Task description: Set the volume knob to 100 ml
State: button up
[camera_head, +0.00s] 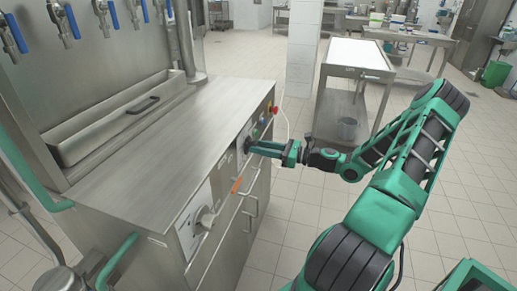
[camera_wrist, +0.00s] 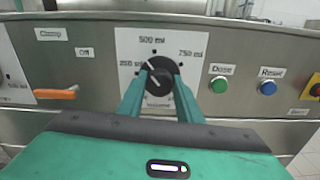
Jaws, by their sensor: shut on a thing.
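The round black volume knob (camera_wrist: 158,82) sits on a white dial plate (camera_wrist: 130,42) in the middle of the wrist view. The plate reads 500 ml at the top and 750 ml at the upper right, with a smaller, blurred label at the left. The knob's white mark points up and left, between the left label and 500 ml. My gripper (camera_wrist: 160,76) has one finger on each side of the knob and is shut on it. In the head view my gripper (camera_head: 251,147) reaches the machine's front panel from the right and mostly hides the knob.
Right of the dial are a green Dose button (camera_wrist: 219,84), a blue Reset button (camera_wrist: 267,87) and a red knob on yellow (camera_wrist: 315,90). Left is an orange clamp lever (camera_wrist: 57,94). The floor right of the machine is open.

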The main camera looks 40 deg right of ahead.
jog(key=shift+n, duration=0.3)
jog(key=shift+s+f+n, duration=0.1)
jog(key=shift+f+n, duration=0.05)
jog(key=shift+n, duration=4.4)
jog(key=shift+s+f+n, duration=0.1)
jog(key=shift+f+n, duration=0.05)
jog(key=shift+n, duration=4.7)
jog(key=o, duration=1)
jog(key=shift+o, duration=0.2)
jog(key=v, duration=1)
jog(key=shift+s+d, duration=0.25)
